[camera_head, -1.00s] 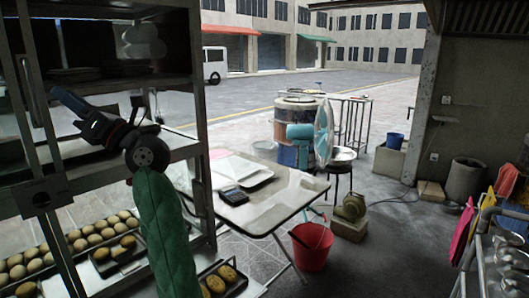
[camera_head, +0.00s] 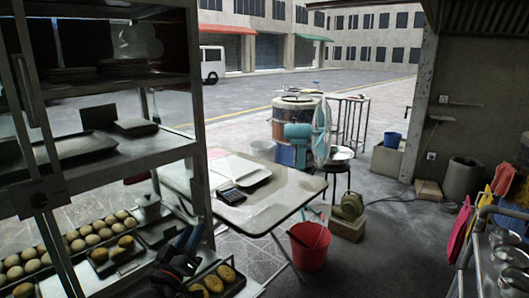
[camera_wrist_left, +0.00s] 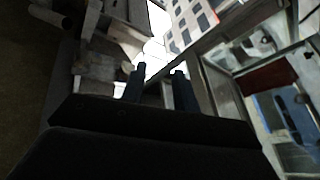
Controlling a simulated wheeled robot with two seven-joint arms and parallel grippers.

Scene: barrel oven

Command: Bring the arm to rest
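My left gripper (camera_head: 190,238) is low in the head view, at the bottom beside the rack's lower trays. It is dark with blue parts, and its fingers point upward. In the left wrist view its two dark fingers (camera_wrist_left: 158,88) stand apart with an empty gap between them. Nothing is held. The rest of the left arm is mostly below the frame edge. My right gripper is not in view.
A metal rack (camera_head: 200,120) with trays of round buns (camera_head: 85,240) stands at the left, close to the gripper. A folding table (camera_head: 285,205) with a calculator (camera_head: 229,196) stands beyond it. A red bucket (camera_head: 309,246) is on the floor. Pans (camera_head: 510,255) are at the right.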

